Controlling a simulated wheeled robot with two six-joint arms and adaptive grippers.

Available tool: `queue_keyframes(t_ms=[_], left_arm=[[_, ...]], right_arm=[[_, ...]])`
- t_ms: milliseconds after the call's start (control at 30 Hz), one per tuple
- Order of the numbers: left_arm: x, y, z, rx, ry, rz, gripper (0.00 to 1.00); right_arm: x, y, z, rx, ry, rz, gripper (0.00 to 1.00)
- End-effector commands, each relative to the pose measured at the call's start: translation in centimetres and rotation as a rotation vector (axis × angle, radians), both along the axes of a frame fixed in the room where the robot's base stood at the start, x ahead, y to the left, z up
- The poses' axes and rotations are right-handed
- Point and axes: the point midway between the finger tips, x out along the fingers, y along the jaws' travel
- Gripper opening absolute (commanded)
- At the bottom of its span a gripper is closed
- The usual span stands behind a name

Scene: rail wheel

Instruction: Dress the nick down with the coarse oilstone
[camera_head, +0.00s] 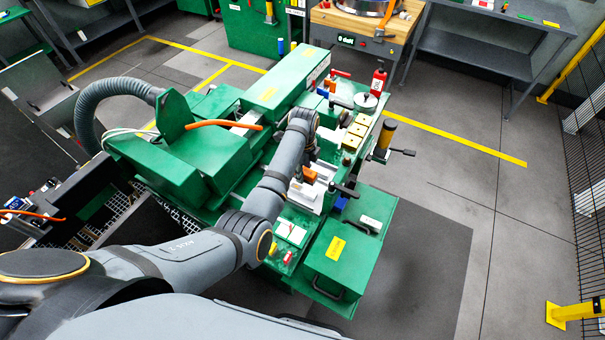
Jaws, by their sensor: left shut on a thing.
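My left arm reaches from the lower left over the green machine (245,110). My left gripper (313,152) is at the machine's working side, close to the pale metal bed (312,190). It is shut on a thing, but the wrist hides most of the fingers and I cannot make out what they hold. I cannot pick out the oilstone or the nick at this size. My right gripper is not in view.
A green box (340,262) stands in front. A wooden-topped bench (365,22) is behind. Floor at right is clear up to a mesh fence (590,150).

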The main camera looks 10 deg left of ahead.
Motion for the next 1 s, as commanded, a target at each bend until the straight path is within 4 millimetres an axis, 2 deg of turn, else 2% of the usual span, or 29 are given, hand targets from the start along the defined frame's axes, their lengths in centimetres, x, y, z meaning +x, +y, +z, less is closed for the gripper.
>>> queue_keyframes(t_ms=[367, 467, 700, 767, 867, 1000], left_arm=[[-0.1, 0.4, -0.1, 0.000, 0.000, 0.021, 0.00], [-0.4, 2.1, -0.3, 0.000, 0.001, 0.141, 0.00], [-2.4, 9.0, -0.6, 0.001, 0.003, 0.668, 0.00], [-2.8, 10.4, -0.4, 0.000, 0.001, 0.781, 0.00], [-3.3, 11.6, -0.3, -0.001, 0.001, 0.900, 0.00], [-3.5, 11.9, -0.2, -0.002, 0.002, 0.941, 0.00]], right_arm=[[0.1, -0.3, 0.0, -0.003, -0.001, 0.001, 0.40], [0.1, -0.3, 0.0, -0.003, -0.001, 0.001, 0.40], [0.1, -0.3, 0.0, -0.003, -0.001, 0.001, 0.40], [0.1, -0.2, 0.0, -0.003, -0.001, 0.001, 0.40], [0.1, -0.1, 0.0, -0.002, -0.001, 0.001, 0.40], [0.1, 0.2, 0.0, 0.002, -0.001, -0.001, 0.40]])
